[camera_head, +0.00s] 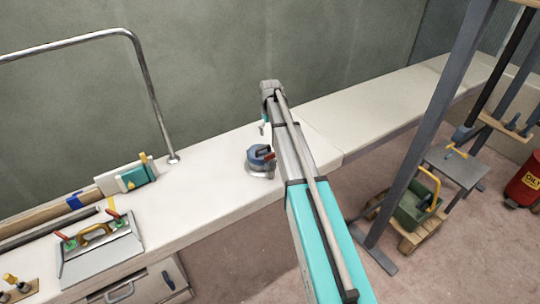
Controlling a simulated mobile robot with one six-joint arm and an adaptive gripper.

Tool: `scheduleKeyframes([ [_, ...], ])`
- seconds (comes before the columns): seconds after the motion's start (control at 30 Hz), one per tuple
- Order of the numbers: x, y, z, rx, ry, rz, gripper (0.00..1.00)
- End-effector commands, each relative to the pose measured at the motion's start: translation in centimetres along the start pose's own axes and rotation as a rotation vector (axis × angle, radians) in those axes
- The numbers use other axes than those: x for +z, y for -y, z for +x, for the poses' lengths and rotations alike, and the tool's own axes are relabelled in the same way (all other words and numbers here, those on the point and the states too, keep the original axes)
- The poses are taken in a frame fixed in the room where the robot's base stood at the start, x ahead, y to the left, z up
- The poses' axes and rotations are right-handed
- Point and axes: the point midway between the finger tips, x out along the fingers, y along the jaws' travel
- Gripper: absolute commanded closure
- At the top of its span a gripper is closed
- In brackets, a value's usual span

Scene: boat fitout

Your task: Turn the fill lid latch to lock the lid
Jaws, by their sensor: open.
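A small round blue-grey pot-like fitting with a blue lid (260,153) stands on the pale bench top near the middle of the head view. It appears to be the fill lid. A small reddish part shows at its right edge, and the latch's position is too small to tell. My arm reaches up from the lower right and bends down just behind the fitting. Only a sliver of my gripper (264,129) shows beside the arm, just above the fitting and seemingly apart from it. The arm hides most of the gripper, so its fingertips are unclear.
A bent metal rail (150,88) rises from the bench (215,190) at left. A grey panel (100,258) with a yellow handle and a teal block (138,176) lie left. At right stand a grey post (428,130) and a green crate (413,208). The bench right of my arm is clear.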

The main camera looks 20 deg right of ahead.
Motion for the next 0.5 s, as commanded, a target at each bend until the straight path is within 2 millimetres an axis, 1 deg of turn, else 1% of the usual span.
scheduleKeyframes([
  [0.27,0.0,0.0,0.6,0.0,0.0,0.0,0.0],
  [0.5,0.0,0.1,2.1,0.0,0.0,0.0,0.0],
])
